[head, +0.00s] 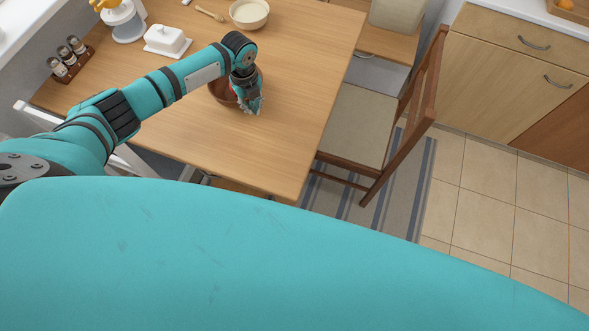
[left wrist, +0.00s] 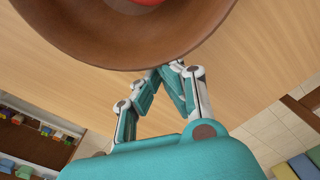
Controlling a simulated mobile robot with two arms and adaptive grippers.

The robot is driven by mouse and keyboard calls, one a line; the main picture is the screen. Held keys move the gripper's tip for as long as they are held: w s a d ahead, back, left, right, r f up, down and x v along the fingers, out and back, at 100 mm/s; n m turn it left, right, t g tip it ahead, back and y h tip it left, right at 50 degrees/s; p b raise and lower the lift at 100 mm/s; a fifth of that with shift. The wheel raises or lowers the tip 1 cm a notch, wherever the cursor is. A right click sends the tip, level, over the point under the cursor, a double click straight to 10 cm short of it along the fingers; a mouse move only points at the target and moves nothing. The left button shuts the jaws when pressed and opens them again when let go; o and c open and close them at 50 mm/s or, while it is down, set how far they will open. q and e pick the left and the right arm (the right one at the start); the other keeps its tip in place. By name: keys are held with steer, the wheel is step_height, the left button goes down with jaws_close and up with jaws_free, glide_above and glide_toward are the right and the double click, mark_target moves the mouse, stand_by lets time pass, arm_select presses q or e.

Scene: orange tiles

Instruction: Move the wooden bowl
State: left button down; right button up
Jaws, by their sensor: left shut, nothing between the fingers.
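The wooden bowl (head: 218,91) is brown and sits on the wooden table, partly hidden behind my left arm and gripper in the head view. In the left wrist view the bowl (left wrist: 125,48) fills the top of the picture, cut off by the edge, with something red (left wrist: 148,2) inside it. My left gripper (head: 252,110) points down at the bowl's right side in the head view. Its fingers (left wrist: 172,66) are closed together near the rim, with nothing held. I cannot tell whether they touch the bowl. My right gripper is not in view.
The table (head: 290,100) is clear to the right and in front of the bowl. A cream bowl (head: 249,23), white butter dish (head: 167,40), spice rack (head: 76,66) and white-and-yellow appliance (head: 122,20) stand towards the back. A wooden chair (head: 357,124) stands at the table's right side.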

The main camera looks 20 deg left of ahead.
arm_select(q)
steer(key=w+a+b, duration=0.4)
steer(key=a, duration=0.1)
steer(key=w+a+b, duration=0.2)
steer(key=shift+a+f+b, duration=0.3)
steer(key=shift+a+b, duration=0.05)
steer(key=shift+w+a+r, duration=0.1)
steer(key=shift+w+a, duration=0.05)
steer(key=shift+a, duration=0.15)
steer(key=shift+a+r, duration=0.1)
steer(key=shift+r, duration=0.1)
